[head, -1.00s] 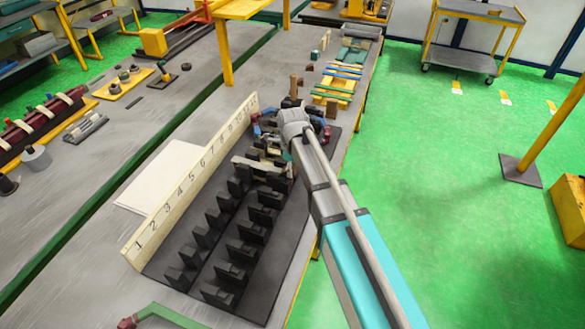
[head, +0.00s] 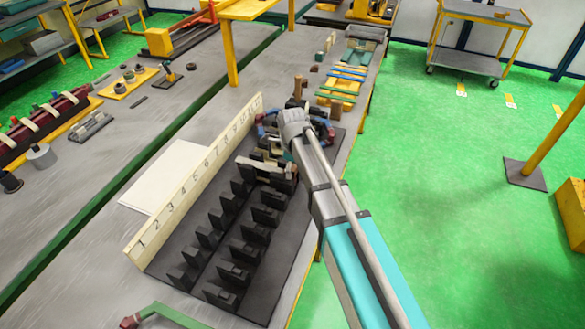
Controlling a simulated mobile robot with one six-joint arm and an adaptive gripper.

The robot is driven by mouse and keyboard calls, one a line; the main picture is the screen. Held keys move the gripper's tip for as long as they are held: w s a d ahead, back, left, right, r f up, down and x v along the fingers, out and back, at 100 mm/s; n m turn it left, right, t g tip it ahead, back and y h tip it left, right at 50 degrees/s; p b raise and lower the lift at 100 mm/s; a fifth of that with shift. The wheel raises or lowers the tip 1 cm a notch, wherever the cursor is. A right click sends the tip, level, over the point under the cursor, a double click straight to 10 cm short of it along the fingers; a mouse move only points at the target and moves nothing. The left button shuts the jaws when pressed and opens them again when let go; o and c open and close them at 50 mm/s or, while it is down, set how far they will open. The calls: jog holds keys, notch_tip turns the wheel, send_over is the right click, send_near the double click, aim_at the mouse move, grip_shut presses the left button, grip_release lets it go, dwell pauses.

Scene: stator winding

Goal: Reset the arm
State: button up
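My arm reaches in from the lower right, over the right edge of the workbench. Its wrist ends above the far half of a black rack (head: 262,268) with two rows of black upright holders. Several coloured pieces, some blue and reddish, lie around the wrist at the far end of the rack. A pale bar-shaped piece (head: 262,167) lies across the holders just left of the wrist.
A cream numbered board (head: 190,190) stands along the rack's left side, with a white sheet (head: 165,180) beside it. Coloured strips on a yellow tray (head: 338,88) lie farther back. A yellow post (head: 228,55) rises behind.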

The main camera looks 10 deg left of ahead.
jog(key=shift+d, duration=0.1)
dwell(0.5)
jog(key=s+d+n, duration=0.4)
jog(key=d+n, duration=0.2)
jog(key=d, duration=0.5)
jog(key=s+d+n, duration=0.4)
jog(key=d+n, duration=0.3)
jog(key=d, duration=0.4)
jog(key=s+d+n, duration=0.4)
jog(key=d+n, duration=0.2)
jog(key=d, duration=0.5)
jog(key=shift+s+n, duration=0.15)
jog(key=shift+n, duration=0.15)
